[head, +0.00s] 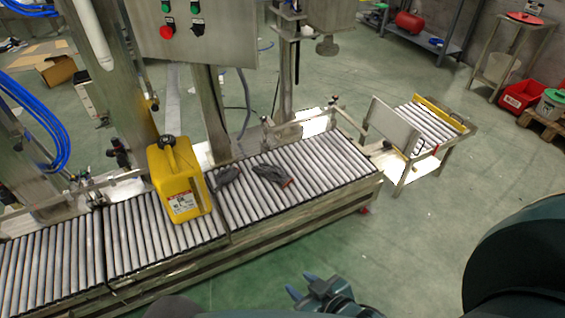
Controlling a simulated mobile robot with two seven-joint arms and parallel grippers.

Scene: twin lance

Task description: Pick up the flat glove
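Two dark grey gloves lie on the roller conveyor (325,152). One glove (273,176) is to the right, spread lengthwise with a reddish end. The other dark glove (226,177) is smaller in view and lies just right of the yellow jug. I cannot tell for certain which one is the flat glove. My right gripper (302,285) is at the bottom middle, in front of the conveyor and apart from both gloves. Its two blue fingertips are apart with nothing between them. My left gripper is not in view.
A yellow jug (176,183) stands upright on the rollers left of the gloves. A metal control box (200,32) and posts rise behind the conveyor. A small roller cart (425,122) stands at the right. The conveyor's right part and the green floor in front are clear.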

